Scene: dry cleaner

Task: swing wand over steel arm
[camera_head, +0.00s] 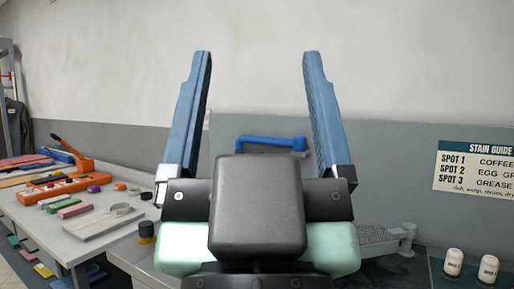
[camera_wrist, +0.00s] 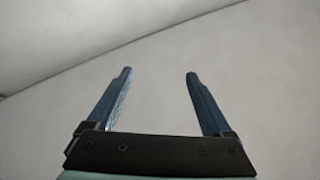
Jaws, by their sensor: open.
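My gripper (camera_head: 257,53) is raised in the middle of the head view, its two blue fingers wide apart and pointing up. Nothing is between them. It also shows open and empty in the wrist view (camera_wrist: 159,72), against bare wall. A blue bar with a bent end, which looks like the wand (camera_head: 270,142), shows behind my gripper, low between the fingers. The gripper body hides what is below it. A grey perforated metal piece, which may be the steel arm (camera_head: 378,234), shows to the right behind my gripper, partly hidden by it.
At left a table (camera_head: 85,238) holds an orange tool (camera_head: 65,186), coloured blocks and a grey plate. A dark knobbed item (camera_head: 146,232) stands near my gripper's left. Two white jars (camera_head: 453,262) stand at lower right below a stain guide sign (camera_head: 474,168). Space above is clear.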

